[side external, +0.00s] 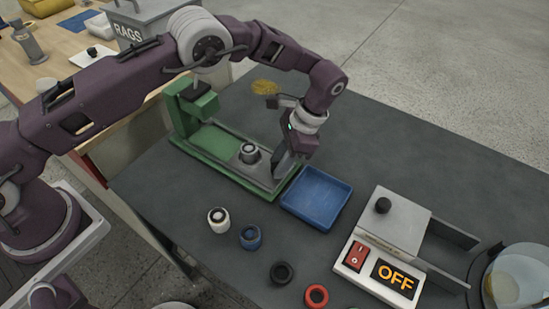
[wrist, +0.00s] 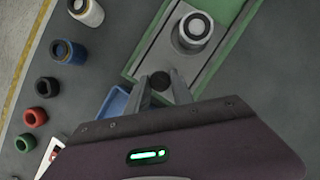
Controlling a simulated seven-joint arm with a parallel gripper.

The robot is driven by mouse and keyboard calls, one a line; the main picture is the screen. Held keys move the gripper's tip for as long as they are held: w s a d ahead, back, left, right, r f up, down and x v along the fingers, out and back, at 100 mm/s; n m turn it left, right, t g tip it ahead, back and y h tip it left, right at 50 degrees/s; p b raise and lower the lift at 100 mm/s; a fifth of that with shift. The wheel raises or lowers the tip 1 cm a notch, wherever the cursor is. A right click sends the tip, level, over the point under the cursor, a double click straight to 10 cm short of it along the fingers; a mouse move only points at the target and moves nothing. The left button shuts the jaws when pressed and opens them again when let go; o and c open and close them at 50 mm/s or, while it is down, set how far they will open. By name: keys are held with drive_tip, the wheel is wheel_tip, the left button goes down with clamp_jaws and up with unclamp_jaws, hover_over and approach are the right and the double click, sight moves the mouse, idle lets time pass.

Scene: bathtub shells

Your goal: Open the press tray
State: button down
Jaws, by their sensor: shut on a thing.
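The green press (side external: 222,139) stands at the back middle of the dark table. Its grey tray (side external: 262,175) lies along the green base and carries a pale ring-shaped part with a dark rim (side external: 249,153). The tray also shows in the wrist view (wrist: 165,52), with the part (wrist: 194,27) on it. My gripper (side external: 284,176) is at the tray's near right end. In the wrist view my gripper's fingers (wrist: 161,82) are shut on a dark round knob (wrist: 160,80) at the tray's end. The fingers hide the knob in the side view.
A blue bin (side external: 316,197) sits close to the right of my gripper. White (side external: 218,219), blue (side external: 250,236), black (side external: 281,272) and red (side external: 316,296) ring parts stand at the front. A grey box with an OFF display (side external: 394,278) stands at right. The back right table is clear.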

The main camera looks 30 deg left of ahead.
drive_tip(key=shift+w+r, duration=0.1)
drive_tip(key=c, duration=1.1)
unclamp_jaws()
drive_tip(key=v, duration=0.7)
